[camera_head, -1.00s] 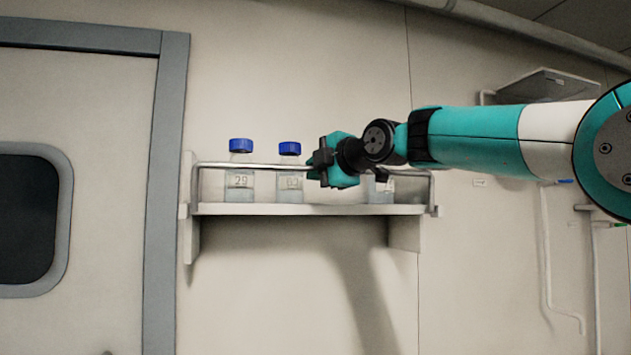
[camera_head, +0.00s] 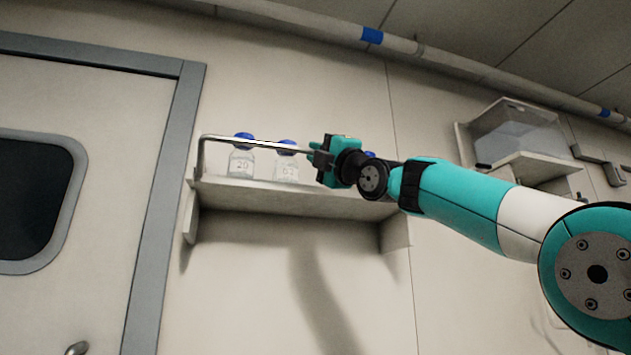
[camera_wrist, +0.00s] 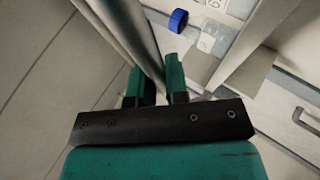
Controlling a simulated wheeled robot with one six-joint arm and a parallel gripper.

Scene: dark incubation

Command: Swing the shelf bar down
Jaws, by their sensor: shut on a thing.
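The shelf bar (camera_head: 262,146) is a thin grey metal rail along the front of the wall shelf (camera_head: 300,200). Its left end bends down at the shelf's left side; its right end is hidden behind my arm. My gripper (camera_head: 320,156) is shut on the bar, right of the middle. In the wrist view the bar (camera_wrist: 142,38) runs between the fingers of my gripper (camera_wrist: 156,80). Two clear bottles with blue caps, a left one (camera_head: 241,163) and a middle one (camera_head: 287,169), stand behind the bar. A third blue cap (camera_head: 370,155) shows past my gripper.
A grey-framed door (camera_head: 75,180) is at the left. A wall shelf with a clear bin (camera_head: 520,130) is at the right. A pipe (camera_head: 440,55) with blue bands runs along the top of the wall. The wall below the shelf is clear.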

